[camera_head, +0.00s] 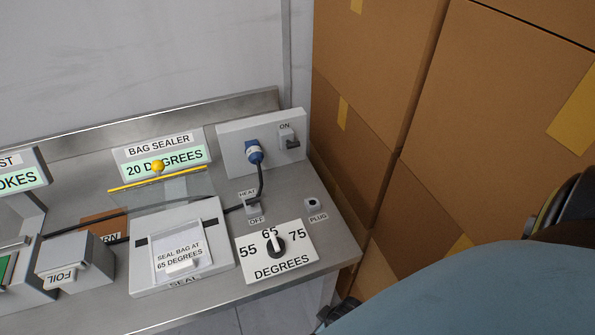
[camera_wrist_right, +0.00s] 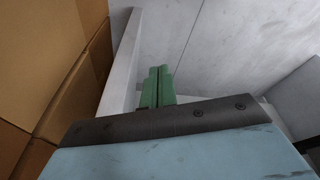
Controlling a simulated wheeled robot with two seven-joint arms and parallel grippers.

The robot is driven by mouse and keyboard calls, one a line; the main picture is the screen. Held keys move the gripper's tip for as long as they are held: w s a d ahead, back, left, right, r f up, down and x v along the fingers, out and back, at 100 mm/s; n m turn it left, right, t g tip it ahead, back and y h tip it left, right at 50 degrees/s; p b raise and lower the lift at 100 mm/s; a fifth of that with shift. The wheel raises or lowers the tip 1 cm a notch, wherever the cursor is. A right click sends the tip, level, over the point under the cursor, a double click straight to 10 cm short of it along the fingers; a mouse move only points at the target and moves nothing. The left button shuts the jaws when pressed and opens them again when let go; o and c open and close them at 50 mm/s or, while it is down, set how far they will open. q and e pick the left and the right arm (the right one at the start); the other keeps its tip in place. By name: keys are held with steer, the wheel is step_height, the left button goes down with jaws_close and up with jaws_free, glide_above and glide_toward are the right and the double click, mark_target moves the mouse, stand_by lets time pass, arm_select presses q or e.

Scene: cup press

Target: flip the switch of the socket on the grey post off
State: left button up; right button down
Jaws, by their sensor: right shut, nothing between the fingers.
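The socket panel (camera_head: 232,134) is a pale grey upright block at the back right of the bench in the head view. A blue plug (camera_head: 254,151) with a black cord sits in it. To the plug's right is the small grey switch (camera_head: 287,136) with a dark lower part, under the label ON. I cannot tell its exact tilt. My right gripper (camera_wrist_right: 158,86) shows green fingers, shut together and empty, in front of a pale wall in the right wrist view. The switch is not recognisable there. My left gripper is in neither view.
The bag sealer (camera_head: 181,245), temperature dial (camera_head: 276,246), heat switch (camera_head: 252,207) and plug hole (camera_head: 313,205) are on the steel bench. Stacked cardboard boxes (camera_head: 380,90) stand close along the right side. My blue arm covers the lower right of the head view.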

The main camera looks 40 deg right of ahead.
steer(key=w+r+t+p, duration=0.1)
steer(key=w+r, duration=0.2)
steer(key=r, duration=0.9)
steer(key=w+r+t+p, duration=0.1)
steer(key=w+r, duration=0.1)
steer(key=r, duration=1)
steer(key=w+d+r+m+t+h, duration=0.1)
steer(key=w+d+r+t, duration=0.3)
steer(key=w+r, duration=0.4)
steer(key=w+d+r+m+t+h, duration=0.2)
steer(key=w+d+r+t, duration=0.3)
steer(key=w+r, duration=0.3)
steer(key=shift+w+d+r+m+h, duration=0.25)
steer(key=shift+w+d+m, duration=0.6)
steer(key=shift+w, duration=1.35)
glide_above(294, 144)
steer(key=w, duration=0.1)
steer(key=f, duration=0.3)
steer(key=shift+w+d, duration=0.15)
steer(key=shift+w, duration=0.05)
steer(key=f, duration=0.1)
steer(key=s+f, duration=0.1)
steer(key=shift+s+f, duration=0.2)
steer(key=shift+f, duration=0.15)
steer(key=shift+s+a+f, duration=0.25)
steer(key=shift+s+f, duration=0.05)
steer(key=shift+f, duration=0.1)
